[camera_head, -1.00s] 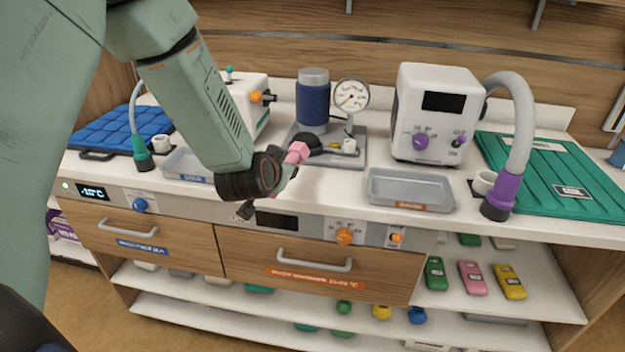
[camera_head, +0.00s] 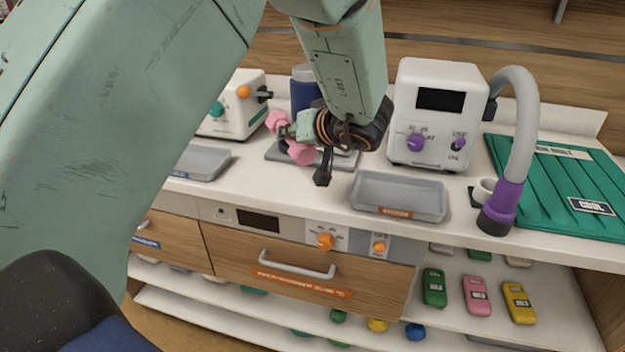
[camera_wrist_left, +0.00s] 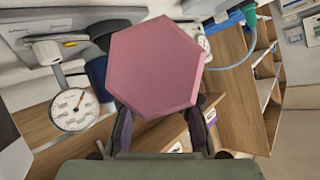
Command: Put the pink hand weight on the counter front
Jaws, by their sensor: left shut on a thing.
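The pink hand weight (camera_head: 301,152) is held in my left gripper (camera_head: 290,136), above the counter (camera_head: 275,190) and in front of the blue cylinder device. One pink hexagonal head shows on each side of the fingers in the head view. In the left wrist view, one hexagonal head (camera_wrist_left: 155,68) fills the middle and hides the handle and the grip. The left gripper is shut on the weight. My right gripper is not in view.
A grey tray (camera_head: 400,195) stands on the counter right of the gripper, another grey tray (camera_head: 203,162) to the left. A white device (camera_head: 437,115), a grey hose (camera_head: 522,120) and a green mat (camera_head: 570,190) are at right. Drawers and shelves lie below.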

